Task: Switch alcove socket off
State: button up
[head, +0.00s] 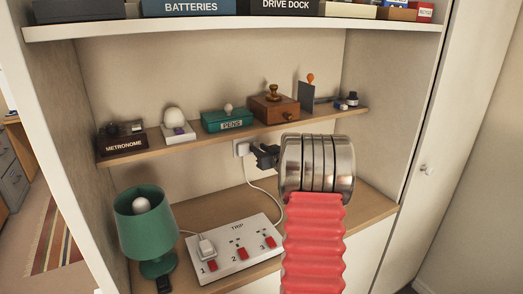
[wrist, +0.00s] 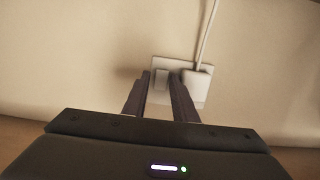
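The alcove socket (head: 241,148) is a white wall plate low on the back wall, under the small wooden shelf. In the wrist view the socket plate (wrist: 188,97) carries a white plug (wrist: 198,82) on the right, with its cord running up the picture. A small switch-like part (wrist: 161,77) shows left of the plug; whether it is on or off I cannot tell. My gripper (head: 260,156) is just right of the socket in the head view. In the wrist view my gripper (wrist: 160,74) has its dark fingers apart with nothing between them, its tips at the plate's left part; contact is unclear.
The small shelf (head: 190,143) above holds a metronome box (head: 122,143), a green pens box (head: 227,121) and a wooden box (head: 273,108). Below stand a green lamp (head: 142,225) and a white power strip (head: 228,262) with red switches. The alcove's right wall is close by.

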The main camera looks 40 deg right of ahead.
jog(key=v, duration=1.3)
jog(key=shift+s, duration=0.4)
jog(key=shift+a, duration=0.1)
